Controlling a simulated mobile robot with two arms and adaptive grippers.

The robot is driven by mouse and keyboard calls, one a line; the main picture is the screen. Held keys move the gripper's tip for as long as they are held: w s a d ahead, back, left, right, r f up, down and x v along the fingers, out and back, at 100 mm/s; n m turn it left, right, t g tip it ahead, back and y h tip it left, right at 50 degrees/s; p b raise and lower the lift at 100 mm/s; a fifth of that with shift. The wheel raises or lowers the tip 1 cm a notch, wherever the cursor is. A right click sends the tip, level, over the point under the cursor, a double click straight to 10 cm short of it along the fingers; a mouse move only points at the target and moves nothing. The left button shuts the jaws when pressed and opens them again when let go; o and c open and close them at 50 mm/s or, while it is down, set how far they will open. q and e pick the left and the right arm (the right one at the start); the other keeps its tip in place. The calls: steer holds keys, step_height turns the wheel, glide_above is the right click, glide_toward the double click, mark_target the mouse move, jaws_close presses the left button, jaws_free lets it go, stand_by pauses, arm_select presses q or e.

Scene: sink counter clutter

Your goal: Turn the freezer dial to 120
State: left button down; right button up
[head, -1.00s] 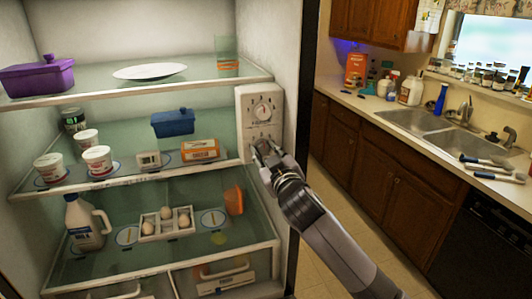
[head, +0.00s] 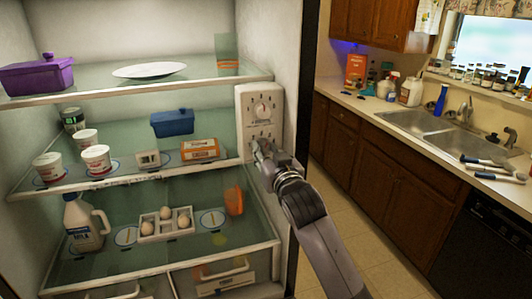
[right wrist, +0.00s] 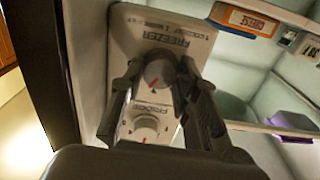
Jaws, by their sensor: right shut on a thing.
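A white control panel (head: 243,118) with two dials is mounted on the fridge's right inner wall. The upper dial (head: 262,110) is clear in the head view; in the upside-down right wrist view it is the lower one, the fridge dial (right wrist: 145,126). The freezer dial (right wrist: 158,73) sits between the fingers of my right gripper (right wrist: 160,82); its red mark points toward the fridge dial. My right gripper (head: 260,145) is shut on the freezer dial and largely hides it in the head view. The scale numbers are too small to read. My left gripper is not in view.
Shelves left of the panel hold a purple dish (head: 36,76), a white plate (head: 149,70), a blue dish (head: 172,122), cups, a milk jug (head: 84,222) and eggs. The shelf edge (head: 215,166) ends close to my gripper. A sink counter (head: 370,105) stands to the right.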

steer(key=shift+m, duration=1.2)
steer(key=o, duration=1.2)
steer(key=shift+c, duration=0.2)
steer(key=v, duration=1.2)
